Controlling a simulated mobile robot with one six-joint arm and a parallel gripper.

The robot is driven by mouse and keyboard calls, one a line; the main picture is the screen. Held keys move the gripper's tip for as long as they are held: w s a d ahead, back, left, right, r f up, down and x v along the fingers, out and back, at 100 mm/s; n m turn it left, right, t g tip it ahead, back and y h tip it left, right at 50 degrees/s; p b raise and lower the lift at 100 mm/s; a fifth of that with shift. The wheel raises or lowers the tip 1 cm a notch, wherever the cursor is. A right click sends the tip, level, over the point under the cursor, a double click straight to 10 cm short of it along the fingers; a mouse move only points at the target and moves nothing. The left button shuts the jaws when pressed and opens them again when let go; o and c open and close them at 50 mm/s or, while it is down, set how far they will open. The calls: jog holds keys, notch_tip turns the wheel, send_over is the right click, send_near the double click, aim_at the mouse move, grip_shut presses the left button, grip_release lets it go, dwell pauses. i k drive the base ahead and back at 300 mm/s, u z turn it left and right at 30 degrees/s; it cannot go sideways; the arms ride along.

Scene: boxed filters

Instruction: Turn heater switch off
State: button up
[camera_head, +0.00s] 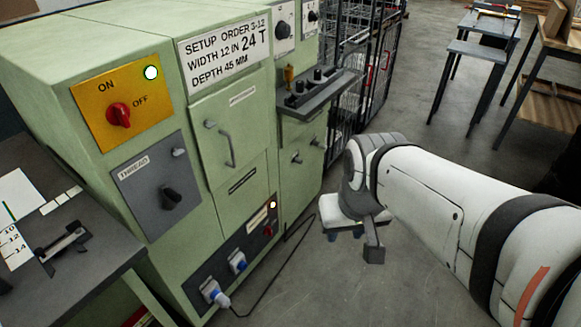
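A green machine cabinet (180,30) stands at left. I cannot read which way the knob points. A lower dark panel has a small red switch (268,230) beside a lit white lamp (272,205) and a label too small to read. I cannot tell which one is the heater switch. My gripper (356,240) hangs at centre right, apart from the cabinet and both switches. Whether its fingers are open is unclear.
A grey panel with a black knob (171,197) is marked THREAD. Blue sockets (212,292) with a plug and cable sit low on the cabinet. A control shelf (315,95) juts out. A dark bench (60,240) stands at left.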

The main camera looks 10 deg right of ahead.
aim_at(268, 231)
jog(key=z, duration=0.05)
jog(key=i, duration=1)
jog(key=z, duration=0.05)
